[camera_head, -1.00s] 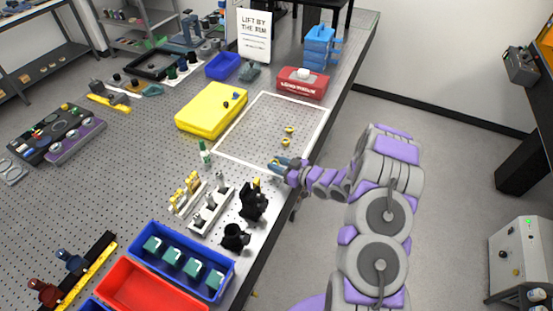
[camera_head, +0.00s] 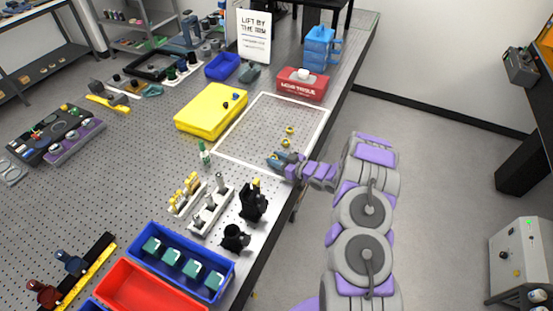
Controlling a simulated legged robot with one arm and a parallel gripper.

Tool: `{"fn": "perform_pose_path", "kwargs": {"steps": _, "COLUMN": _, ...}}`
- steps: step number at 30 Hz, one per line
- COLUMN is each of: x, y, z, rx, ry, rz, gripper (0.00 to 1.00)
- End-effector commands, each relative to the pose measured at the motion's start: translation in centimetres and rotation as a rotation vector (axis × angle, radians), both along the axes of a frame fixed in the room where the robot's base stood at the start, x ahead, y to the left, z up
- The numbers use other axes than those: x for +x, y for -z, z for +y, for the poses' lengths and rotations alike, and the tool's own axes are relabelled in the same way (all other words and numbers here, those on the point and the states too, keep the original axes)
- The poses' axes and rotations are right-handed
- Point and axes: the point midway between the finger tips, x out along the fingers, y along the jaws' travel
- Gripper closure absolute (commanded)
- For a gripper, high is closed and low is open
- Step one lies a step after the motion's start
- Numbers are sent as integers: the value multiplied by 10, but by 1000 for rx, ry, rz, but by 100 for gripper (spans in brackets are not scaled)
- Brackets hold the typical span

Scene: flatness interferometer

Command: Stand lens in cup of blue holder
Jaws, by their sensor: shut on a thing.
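My gripper (camera_head: 274,159) is at the near end of the white-framed area, low over the perforated bench. It is shut on a small yellow-rimmed thing that looks like a lens, mostly hidden by the jaws. Two similar small yellow-rimmed pieces, one (camera_head: 289,130) behind the other (camera_head: 286,142), lie inside the frame beyond my gripper. A dark blue holder (camera_head: 72,263) stands on a rail at the lower left, far from my gripper, beside a dark red holder (camera_head: 42,291). The inside of its cup is too small to make out.
White and yellow post racks (camera_head: 208,210) and black mounts (camera_head: 252,202) stand between my gripper and the holders. A blue tray (camera_head: 226,284) with teal blocks, a red tray (camera_head: 140,291), and a small green-white bottle (camera_head: 205,154) are nearby. A yellow box (camera_head: 211,110) is farther back.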

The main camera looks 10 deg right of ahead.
Motion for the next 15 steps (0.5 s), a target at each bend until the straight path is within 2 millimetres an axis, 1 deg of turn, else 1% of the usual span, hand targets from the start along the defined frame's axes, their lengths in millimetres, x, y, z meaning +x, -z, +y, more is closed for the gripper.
{"fn": "perform_pose_path", "kwargs": {"steps": 7, "x": 0, "y": 3, "z": 0, "rx": 0, "ry": 1, "rz": 0, "gripper": 95}}
{"fn": "perform_pose_path", "kwargs": {"steps": 8, "x": 0, "y": 3, "z": 0, "rx": -1, "ry": 0, "rz": -1, "gripper": 64}}
{"fn": "perform_pose_path", "kwargs": {"steps": 15, "x": 0, "y": 2, "z": 0, "rx": -1, "ry": 0, "rz": -1, "gripper": 41}}
